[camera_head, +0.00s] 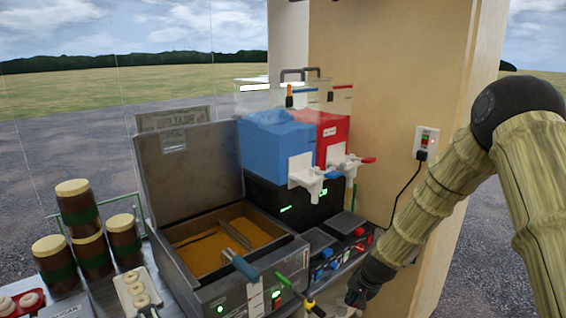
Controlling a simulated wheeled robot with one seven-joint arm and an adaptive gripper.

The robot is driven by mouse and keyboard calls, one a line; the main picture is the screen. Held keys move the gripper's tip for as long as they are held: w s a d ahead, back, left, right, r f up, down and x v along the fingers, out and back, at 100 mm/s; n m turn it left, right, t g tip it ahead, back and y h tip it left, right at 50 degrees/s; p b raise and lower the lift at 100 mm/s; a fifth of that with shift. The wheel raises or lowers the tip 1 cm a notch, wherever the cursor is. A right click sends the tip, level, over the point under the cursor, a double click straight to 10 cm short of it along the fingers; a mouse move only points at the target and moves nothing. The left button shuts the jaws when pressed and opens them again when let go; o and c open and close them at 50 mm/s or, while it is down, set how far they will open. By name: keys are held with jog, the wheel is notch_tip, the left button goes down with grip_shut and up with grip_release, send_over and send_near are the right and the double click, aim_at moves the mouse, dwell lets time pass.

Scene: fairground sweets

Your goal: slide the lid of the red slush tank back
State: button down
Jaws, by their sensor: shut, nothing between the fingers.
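The slush machine stands at the back of the counter with two clear tanks side by side. The red slush tank (332,136) is on the right, partly behind the blue slush tank (272,142). Both have clear upper parts and dark handles on top; the rear handle (313,71) appears to belong to the red tank's lid. The clear lid is hard to make out, so I cannot tell its exact position. My gripper (354,299) is shut and empty, low at the front right, well below and apart from the lid.
An open fryer (215,238) with orange oil and a raised metal lid stands left of the machine. Brown jars (76,208) stand further left. A wooden wall panel (385,95) with a socket (426,142) and cable rises close on the right. White taps (312,172) project forward.

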jog(key=s+f+n+g+h+b, duration=0.2)
jog(key=s+f+n+g+b, duration=0.1)
jog(key=s+f, duration=1.85)
jog(key=s+f+n+g+b, duration=0.1)
jog(key=s+f+n, duration=0.1)
jog(key=s, duration=1.1)
jog(key=s+f+n+b, duration=0.1)
jog(key=s+n, duration=0.1)
jog(key=s, duration=1.2)
jog(key=shift+d+f+g, duration=0.3)
jog(key=shift+f+g, duration=0.05)
jog(key=shift+g, duration=0.05)
jog(key=shift+s, duration=0.1)
